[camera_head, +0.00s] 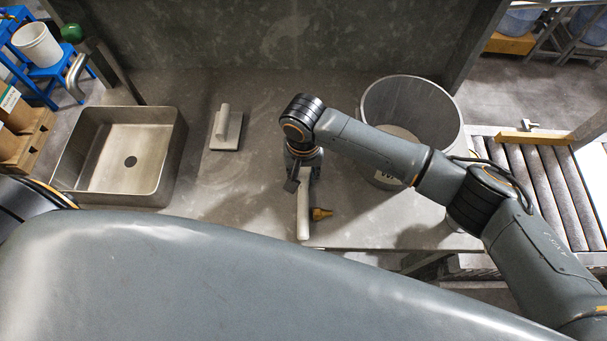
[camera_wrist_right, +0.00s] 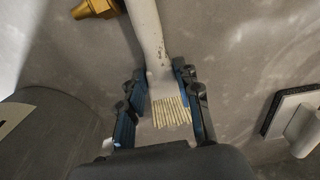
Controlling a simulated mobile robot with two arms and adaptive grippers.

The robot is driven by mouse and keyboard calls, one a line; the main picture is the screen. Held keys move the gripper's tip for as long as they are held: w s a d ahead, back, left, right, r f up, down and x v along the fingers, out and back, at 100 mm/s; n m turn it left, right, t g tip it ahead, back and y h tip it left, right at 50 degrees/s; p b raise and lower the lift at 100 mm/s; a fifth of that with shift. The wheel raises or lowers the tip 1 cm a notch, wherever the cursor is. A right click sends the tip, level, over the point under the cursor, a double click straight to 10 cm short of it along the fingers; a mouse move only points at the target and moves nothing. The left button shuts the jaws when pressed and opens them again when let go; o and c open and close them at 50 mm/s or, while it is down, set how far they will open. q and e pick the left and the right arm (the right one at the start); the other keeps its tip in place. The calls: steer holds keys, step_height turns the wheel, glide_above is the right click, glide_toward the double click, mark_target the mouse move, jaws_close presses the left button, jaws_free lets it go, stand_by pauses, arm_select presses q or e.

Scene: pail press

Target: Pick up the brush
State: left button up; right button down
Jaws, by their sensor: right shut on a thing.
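The brush (camera_head: 303,212) has a long pale handle that points toward the front edge of the grey worktop. In the right wrist view, the brush (camera_wrist_right: 149,38) shows its handle running up the picture and its cream bristles between the blue-padded fingers. My right gripper (camera_head: 298,180) is over the worktop, and in the wrist view the gripper (camera_wrist_right: 161,78) is shut on the brush near where the handle meets the head. I cannot tell whether the brush touches the worktop. My left gripper is not in view.
A brass fitting (camera_head: 320,214) lies just right of the brush. A large grey pail (camera_head: 449,110) stands at right, behind my right arm. A flat block with a handle (camera_head: 226,130) lies at left, beside the sink (camera_head: 165,165). A roller conveyor (camera_head: 545,180) is at far right.

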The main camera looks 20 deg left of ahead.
steer(key=shift+r, duration=0.4)
steer(key=s+d+r+b, duration=0.1)
steer(key=s+d+r, duration=0.8)
steer(key=s+r, duration=0.1)
steer(key=shift+d+r+b, duration=0.3)
steer(key=shift+r+b, duration=0.1)
steer(key=shift+r, duration=0.5)
steer(key=shift+s, duration=0.1)
